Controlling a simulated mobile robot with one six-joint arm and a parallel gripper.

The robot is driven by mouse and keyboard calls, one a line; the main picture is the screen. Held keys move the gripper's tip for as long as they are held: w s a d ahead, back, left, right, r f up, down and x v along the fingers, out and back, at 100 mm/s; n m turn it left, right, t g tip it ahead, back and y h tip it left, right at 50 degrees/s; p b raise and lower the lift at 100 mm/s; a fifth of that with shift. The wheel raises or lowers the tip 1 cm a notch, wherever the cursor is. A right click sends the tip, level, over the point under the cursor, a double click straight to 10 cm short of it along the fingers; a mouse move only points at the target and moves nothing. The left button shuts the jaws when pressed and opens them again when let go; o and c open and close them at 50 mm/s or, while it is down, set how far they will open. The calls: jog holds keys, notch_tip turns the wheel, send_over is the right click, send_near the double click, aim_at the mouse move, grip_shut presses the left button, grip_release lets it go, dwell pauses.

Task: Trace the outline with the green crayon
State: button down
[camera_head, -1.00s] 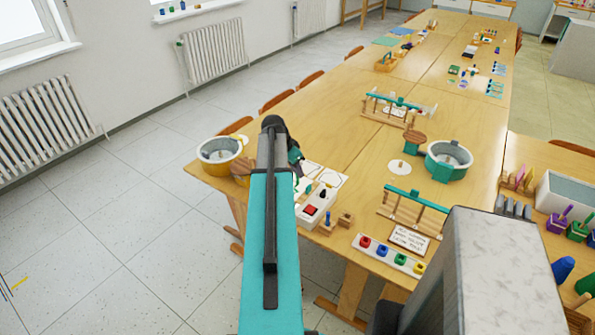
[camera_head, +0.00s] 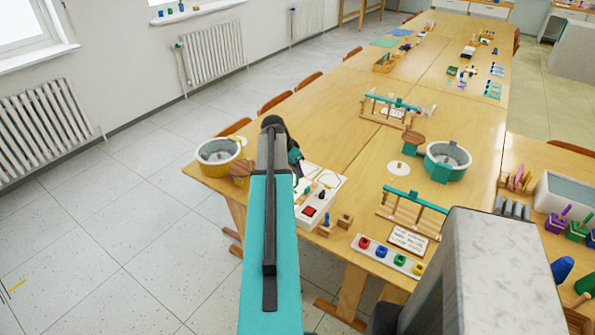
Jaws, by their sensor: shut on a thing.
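My gripper (camera_head: 297,165) is only partly in view, a dark and teal end behind my teal arm, low over the near left part of the table. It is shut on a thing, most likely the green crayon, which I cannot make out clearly. A white sheet (camera_head: 330,178) with a drawn outline lies beside and below the gripper, its left part hidden by my arm. A small green patch (camera_head: 300,184) shows there at the arm's edge; I cannot tell whether it is crayon or drawn line. The fingertips and the contact with the sheet are hidden.
A white box with a red button (camera_head: 311,211) stands just in front of the sheet. A yellow-rimmed pot (camera_head: 219,151) is to the left, a teal-rimmed pot (camera_head: 447,160) to the right. A teal-topped wooden rack (camera_head: 414,201) and a tray of coloured pieces (camera_head: 388,255) stand nearer right.

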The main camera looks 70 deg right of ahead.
jog(key=shift+w+d, duration=0.1)
jog(key=shift+d, duration=0.1)
jog(key=shift+w+d+b, duration=0.25)
jog(key=shift+w, duration=0.55)
jog(key=shift+w+d+b, duration=0.2)
jog(key=shift+w+b, duration=0.05)
jog(key=shift+w, duration=0.55)
dwell(2.3)
jog(key=shift+w+a, duration=0.15)
jog(key=shift+w, duration=0.1)
dwell(0.7)
jog(key=shift+w+a+b, duration=0.15)
jog(key=shift+a+b, duration=0.05)
jog(key=shift+a, duration=0.45)
jog(key=shift+w+a+b, duration=0.15)
jog(key=shift+a+b, duration=0.05)
jog(key=shift+a, duration=0.45)
dwell(1.6)
